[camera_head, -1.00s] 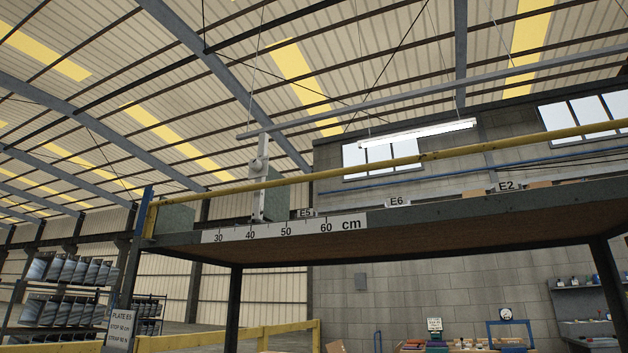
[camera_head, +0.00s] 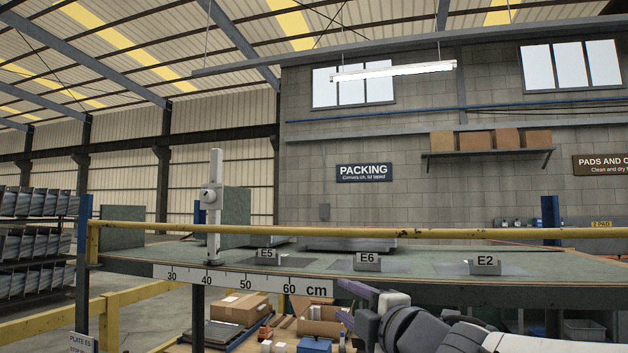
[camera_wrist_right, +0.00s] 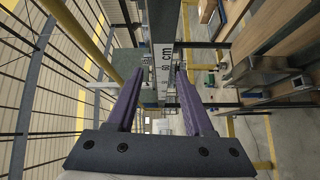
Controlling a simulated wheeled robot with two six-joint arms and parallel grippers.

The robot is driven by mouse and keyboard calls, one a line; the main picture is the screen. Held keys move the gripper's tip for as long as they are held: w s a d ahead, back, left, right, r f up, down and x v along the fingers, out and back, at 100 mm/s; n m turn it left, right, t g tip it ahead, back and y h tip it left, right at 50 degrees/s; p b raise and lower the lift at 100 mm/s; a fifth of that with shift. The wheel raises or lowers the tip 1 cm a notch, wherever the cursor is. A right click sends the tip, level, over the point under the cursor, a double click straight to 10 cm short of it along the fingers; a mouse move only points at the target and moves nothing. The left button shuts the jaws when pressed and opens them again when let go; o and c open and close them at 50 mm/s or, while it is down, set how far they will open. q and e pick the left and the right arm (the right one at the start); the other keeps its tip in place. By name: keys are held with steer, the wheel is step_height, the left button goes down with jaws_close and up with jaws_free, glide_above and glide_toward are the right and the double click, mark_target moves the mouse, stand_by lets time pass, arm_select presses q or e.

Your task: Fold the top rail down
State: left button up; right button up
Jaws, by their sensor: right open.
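The yellow top rail (camera_head: 330,232) runs level across the head view, above the front edge of the shelf deck (camera_head: 130,264). Its left end is at a blue post (camera_head: 84,225); its right end is out of frame. My right gripper (camera_head: 352,305) is below the rail, in front of the shelf edge, near the ruler's "cm" end. In the right wrist view its purple fingers (camera_wrist_right: 158,100) are apart with nothing held between them. A yellow bar (camera_wrist_right: 108,68), seemingly the same rail, passes left of the fingers there, not between them. My left gripper is not in view.
A ruler strip (camera_head: 240,282) lies along the shelf edge. A white upright gauge (camera_head: 214,210) stands on it. Label blocks E5 (camera_head: 266,256), E6 (camera_head: 367,261) and E2 (camera_head: 485,264) sit on the deck. Cartons (camera_head: 240,307) stand on a bench below.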

mark_target(321, 232)
step_height(321, 232, up, 9)
steer(key=n+y+p, duration=0.2)
steer(key=n+p, duration=0.1)
steer(key=n, duration=0.1)
steer(key=shift+t, duration=0.4)
steer(key=p+x, duration=0.1)
steer(key=x, duration=0.3)
steer(key=p+x, duration=0.2)
steer(key=x, duration=0.3)
steer(key=shift+r, duration=0.25)
steer(key=shift+w+a+p, duration=0.25)
steer(key=shift+w+p, duration=0.05)
steer(key=shift+w, duration=0.1)
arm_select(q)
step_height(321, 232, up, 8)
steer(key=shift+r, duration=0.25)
arm_select(e)
jaws_close()
steer(key=shift+f, duration=0.1)
